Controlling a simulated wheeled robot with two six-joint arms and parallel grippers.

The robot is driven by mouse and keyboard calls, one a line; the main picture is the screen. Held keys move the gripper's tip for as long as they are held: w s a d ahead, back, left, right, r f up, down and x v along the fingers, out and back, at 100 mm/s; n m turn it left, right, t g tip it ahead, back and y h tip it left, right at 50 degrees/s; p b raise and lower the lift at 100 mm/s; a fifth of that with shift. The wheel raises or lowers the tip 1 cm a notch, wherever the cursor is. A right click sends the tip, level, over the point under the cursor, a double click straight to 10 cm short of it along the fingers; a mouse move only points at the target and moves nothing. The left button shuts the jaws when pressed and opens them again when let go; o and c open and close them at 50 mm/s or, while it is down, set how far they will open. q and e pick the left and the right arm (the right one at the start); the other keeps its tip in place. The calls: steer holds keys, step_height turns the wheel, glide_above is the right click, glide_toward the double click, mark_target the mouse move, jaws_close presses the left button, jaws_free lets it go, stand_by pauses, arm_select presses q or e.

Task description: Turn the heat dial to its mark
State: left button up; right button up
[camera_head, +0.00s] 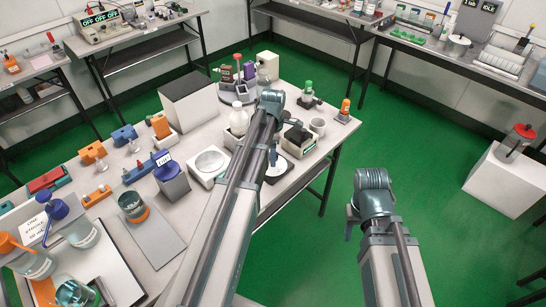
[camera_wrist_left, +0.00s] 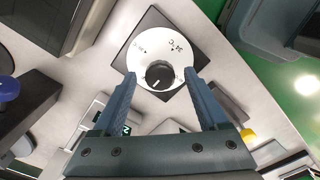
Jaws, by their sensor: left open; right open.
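The heat dial is a black round knob (camera_wrist_left: 159,75) in the middle of a white disc (camera_wrist_left: 150,48) on a dark square plate (camera_wrist_left: 196,42). A short pale line on the knob points toward the bottom of the left wrist view. My left gripper (camera_wrist_left: 159,80) is open, with one finger on either side of the knob and clear gaps showing. Its height above the knob is hard to tell. In the head view my left arm hides much of this spot.
The white table (camera_head: 110,205) is crowded. A white bottle (camera_head: 238,118), a cup (camera_head: 318,126), a scale-like white box (camera_head: 208,165) and a green-topped tool (camera_head: 308,92) stand near my left arm.

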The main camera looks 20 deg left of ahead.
arm_select(q)
jaws_close()
stand_by(0.3)
